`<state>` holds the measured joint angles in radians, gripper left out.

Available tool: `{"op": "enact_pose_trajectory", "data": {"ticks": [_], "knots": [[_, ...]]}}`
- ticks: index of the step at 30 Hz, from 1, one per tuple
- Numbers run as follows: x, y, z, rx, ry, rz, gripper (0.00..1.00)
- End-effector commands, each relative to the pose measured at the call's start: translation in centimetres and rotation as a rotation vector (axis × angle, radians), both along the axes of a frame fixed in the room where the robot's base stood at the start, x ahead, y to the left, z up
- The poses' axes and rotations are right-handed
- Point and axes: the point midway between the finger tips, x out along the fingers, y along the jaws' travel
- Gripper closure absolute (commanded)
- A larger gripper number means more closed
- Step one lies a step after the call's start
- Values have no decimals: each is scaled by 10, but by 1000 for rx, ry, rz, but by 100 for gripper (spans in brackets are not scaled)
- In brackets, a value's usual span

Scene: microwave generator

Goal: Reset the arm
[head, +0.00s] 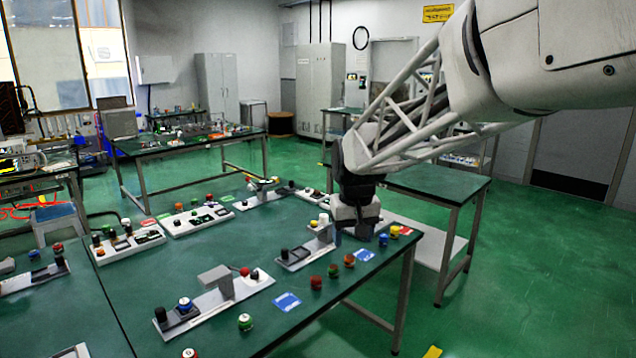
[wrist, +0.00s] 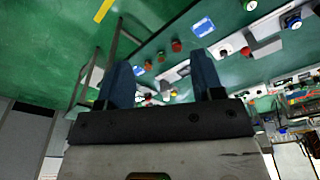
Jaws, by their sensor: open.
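My arm reaches in from the upper right of the head view. My gripper (head: 362,232) hangs at the right part of the green table (head: 150,295), near its right edge. In the wrist view, the two blue fingers of my gripper (wrist: 162,78) are spread apart, with nothing held between them. The gripper hides part of the table behind it in the head view. I cannot tell its exact height above the table.
A grey-white panel with a block and knobs (head: 213,299) lies near the front of the table. Another panel (head: 305,253) lies close to my gripper. Red and green knobs (head: 333,271) and a blue card (head: 286,301) line the right edge. A second table (head: 440,182) stands behind.

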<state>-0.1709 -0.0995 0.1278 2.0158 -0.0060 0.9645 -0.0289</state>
Motion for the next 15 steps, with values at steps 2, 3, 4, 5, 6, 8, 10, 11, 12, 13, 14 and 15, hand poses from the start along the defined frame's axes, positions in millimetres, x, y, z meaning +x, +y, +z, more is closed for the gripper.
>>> {"op": "enact_pose_trajectory", "data": {"ticks": [2, 3, 4, 5, 6, 8, 10, 11, 12, 13, 14, 15], "knots": [[-20, -11, 4, 1, -7, -14, 39], [-30, -16, 6, 2, -11, -21, 39], [-37, -19, 7, 2, -12, -26, 39], [-44, -23, 8, 3, -15, -31, 39], [-55, -27, 8, 3, -17, -37, 39], [-69, -33, 10, 4, -22, -47, 39], [-86, -41, 11, 5, -28, -58, 39], [-94, -44, 10, 4, -29, -64, 39], [-103, -48, 11, 5, -33, -71, 39], [-111, -51, 10, 6, -35, -75, 39], [-118, -54, 10, 6, -36, -80, 39], [-128, -57, 10, 7, -40, -87, 39]]}}
